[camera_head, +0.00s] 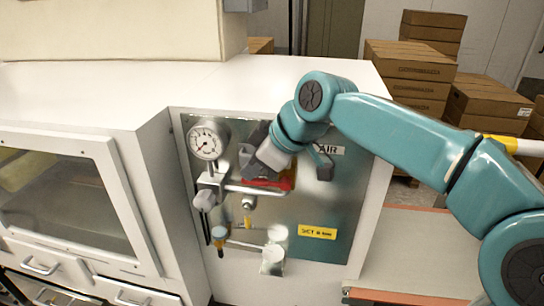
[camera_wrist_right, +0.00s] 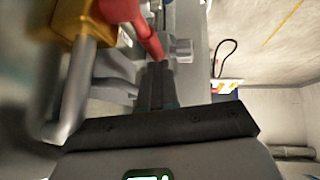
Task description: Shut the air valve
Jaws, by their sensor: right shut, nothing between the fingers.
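The air valve's red lever (camera_head: 283,184) shows on the metal panel, below the AIR label (camera_head: 330,149), lying roughly level. My right gripper (camera_head: 256,166) is just above it and hides part of the valve. In the right wrist view the red lever (camera_wrist_right: 134,18) runs down to near the shut, empty fingertips (camera_wrist_right: 157,72); whether they touch cannot be told. A blurred brass-yellow body (camera_wrist_right: 68,18) is beside the lever there. My left gripper is not in view.
A pressure gauge (camera_head: 206,142) stands left of the valve. A pipe with a grey knob (camera_head: 204,200) and smaller fittings (camera_head: 272,258) are below. A yellow label (camera_head: 317,232) is at lower right. Cartons (camera_head: 408,66) stand behind; a windowed cabinet (camera_head: 112,190) is left.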

